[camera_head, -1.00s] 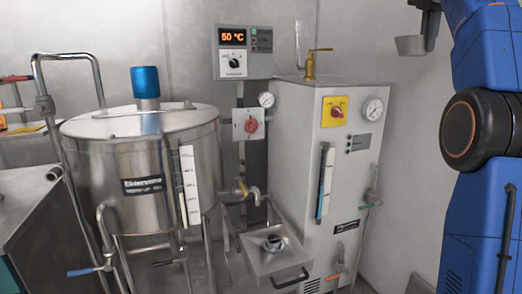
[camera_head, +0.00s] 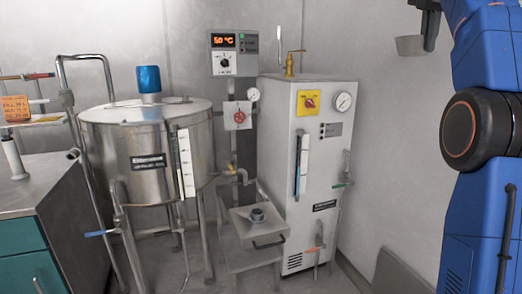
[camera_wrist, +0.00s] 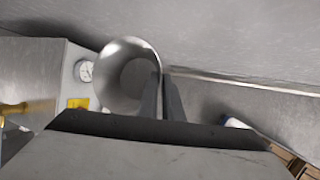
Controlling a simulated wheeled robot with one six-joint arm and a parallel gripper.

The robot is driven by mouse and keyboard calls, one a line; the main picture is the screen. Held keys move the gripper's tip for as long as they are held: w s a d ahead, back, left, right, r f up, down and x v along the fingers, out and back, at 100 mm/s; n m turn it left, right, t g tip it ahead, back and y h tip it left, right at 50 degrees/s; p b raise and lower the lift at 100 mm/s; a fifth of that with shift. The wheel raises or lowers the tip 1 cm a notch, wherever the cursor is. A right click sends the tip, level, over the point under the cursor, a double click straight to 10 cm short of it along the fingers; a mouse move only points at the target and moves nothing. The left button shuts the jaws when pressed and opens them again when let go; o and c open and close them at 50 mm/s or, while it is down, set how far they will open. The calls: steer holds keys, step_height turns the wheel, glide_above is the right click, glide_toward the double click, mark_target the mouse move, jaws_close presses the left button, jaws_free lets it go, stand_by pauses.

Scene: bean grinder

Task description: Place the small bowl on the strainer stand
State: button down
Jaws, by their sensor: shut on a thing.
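My gripper (camera_head: 429,20) is at the top right of the head view, high in front of the bare wall. It is shut on a small grey metal bowl (camera_head: 410,45), which hangs to the left of the fingers. In the wrist view the bowl (camera_wrist: 128,72) shows its round open mouth, with its rim at the two dark fingers (camera_wrist: 162,96). I cannot make out a strainer stand with certainty. A low square metal stand (camera_head: 240,226) with a dark round fitting on top stands between the tank and the boiler cabinet, far from my gripper.
A steel tank (camera_head: 140,170) on legs with pipes stands left of centre. A tall boiler cabinet (camera_head: 280,150) stands right of it. Some floor shows between counter and tank.

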steer(key=shift+s+f, duration=0.1)
steer(key=shift+f, duration=0.1)
steer(key=shift+w+a+f, duration=0.2)
steer(key=shift+f, duration=0.05)
steer(key=shift+a+f+m, duration=0.1)
steer(key=shift+f+m, duration=0.2)
steer(key=shift+f, duration=0.7)
steer(key=w+a+f+m+g, duration=0.3)
steer(key=a+f+m, duration=0.35)
steer(key=f, duration=2.15)
steer(key=w+a+f+m+g, duration=0.35)
steer(key=a+f+m, duration=0.3)
steer(key=f, duration=2.25)
steer(key=w+a+f+m+g, duration=0.25)
steer(key=a+f+m, duration=0.4)
steer(key=f, duration=2.15)
steer(key=s+f, duration=0.7)
steer(key=f, duration=0.2)
steer(key=shift+d+f+m+g, duration=0.3)
steer(key=shift+d+m+g, duration=0.05)
steer(key=shift+d+g, duration=0.05)
